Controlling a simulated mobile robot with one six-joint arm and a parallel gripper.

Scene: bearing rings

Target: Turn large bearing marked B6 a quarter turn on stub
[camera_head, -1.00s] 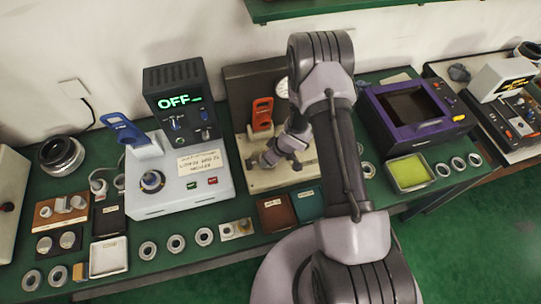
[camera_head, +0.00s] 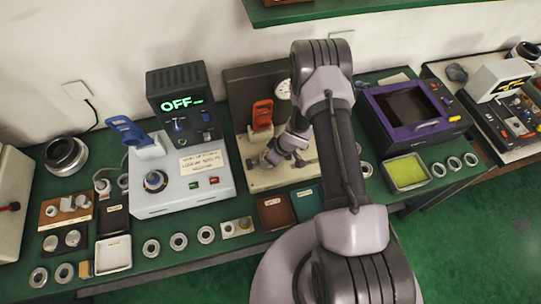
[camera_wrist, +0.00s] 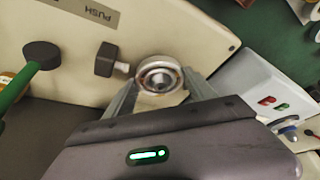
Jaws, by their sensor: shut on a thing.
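A large bearing (camera_wrist: 160,76) shows in the wrist view as a pale metal ring with a darker round centre, probably the stub. It lies at the beige plate of the fixture (camera_head: 306,176), next to a dark block with a short pin. My gripper (camera_wrist: 163,84) is shut on the bearing, one finger on each side of it. In the head view my gripper (camera_head: 276,160) is low over the fixture plate, and the bearing there is hidden or too small to tell. I cannot read a B6 mark.
An orange handle (camera_head: 262,114) stands close behind my gripper, with a dial gauge (camera_head: 283,89) beyond. A white machine (camera_head: 180,183) with a blue lever stands left, a purple-framed box (camera_head: 411,110) right. Several loose rings and small trays line the bench's front edge.

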